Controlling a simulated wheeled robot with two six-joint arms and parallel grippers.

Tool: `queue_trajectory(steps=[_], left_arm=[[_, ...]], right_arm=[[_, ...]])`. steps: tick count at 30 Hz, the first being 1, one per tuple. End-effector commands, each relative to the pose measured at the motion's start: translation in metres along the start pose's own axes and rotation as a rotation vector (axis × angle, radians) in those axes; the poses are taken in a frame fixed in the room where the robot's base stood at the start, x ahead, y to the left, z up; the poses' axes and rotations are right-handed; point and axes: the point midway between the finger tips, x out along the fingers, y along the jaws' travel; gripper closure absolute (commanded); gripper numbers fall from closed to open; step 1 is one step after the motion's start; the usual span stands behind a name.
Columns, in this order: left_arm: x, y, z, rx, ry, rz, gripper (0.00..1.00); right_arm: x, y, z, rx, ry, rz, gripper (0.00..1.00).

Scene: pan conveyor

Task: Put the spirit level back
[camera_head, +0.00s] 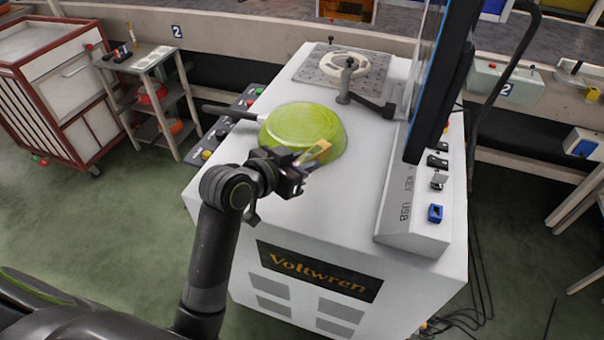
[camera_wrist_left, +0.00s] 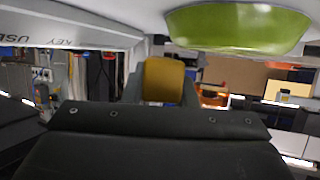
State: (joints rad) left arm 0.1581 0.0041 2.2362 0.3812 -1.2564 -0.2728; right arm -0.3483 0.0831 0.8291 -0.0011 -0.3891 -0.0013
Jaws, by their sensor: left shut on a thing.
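My left gripper (camera_head: 296,168) is shut on a small yellow block-like piece, which I take to be the spirit level (camera_head: 318,151). It is held above the white machine top, in front of the green pan. In the left wrist view the yellow end of the spirit level (camera_wrist_left: 163,78) stands out beyond the dark gripper body, which hides the rest. The green pan (camera_head: 302,127) lies upside down on the machine top, with its dark handle pointing left. My right gripper is not in view.
The white machine (camera_head: 300,215) carries a metal plate (camera_head: 345,70) at the back, with a clamp (camera_head: 350,85). A monitor (camera_head: 440,80) and sloped control panel (camera_head: 412,215) stand on the right. A small shelf cart (camera_head: 145,60) and a red-framed cabinet (camera_head: 50,85) stand at left.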

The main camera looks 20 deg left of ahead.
Motion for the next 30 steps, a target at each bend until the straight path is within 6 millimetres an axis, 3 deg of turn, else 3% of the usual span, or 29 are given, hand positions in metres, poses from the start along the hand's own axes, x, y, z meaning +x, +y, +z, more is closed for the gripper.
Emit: queue_trajectory(steps=[3,8,15,27,28,30], left_arm=[[0.008,0.000,0.021,-0.004,-0.001,0.000,0.99],[0.012,0.000,0.030,-0.001,0.001,0.000,0.99],[0.024,0.000,0.060,-0.002,-0.002,-0.001,0.99],[0.026,0.000,0.065,-0.001,0.001,-0.002,0.99],[0.026,0.000,0.064,-0.001,0.001,-0.002,0.71],[0.026,0.000,0.064,-0.001,0.001,-0.002,0.62]], right_arm=[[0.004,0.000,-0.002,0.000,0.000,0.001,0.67],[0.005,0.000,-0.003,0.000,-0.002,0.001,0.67],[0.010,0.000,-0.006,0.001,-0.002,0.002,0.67],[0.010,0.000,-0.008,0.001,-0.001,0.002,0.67],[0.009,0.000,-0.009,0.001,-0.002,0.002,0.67],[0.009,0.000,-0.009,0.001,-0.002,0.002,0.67]])
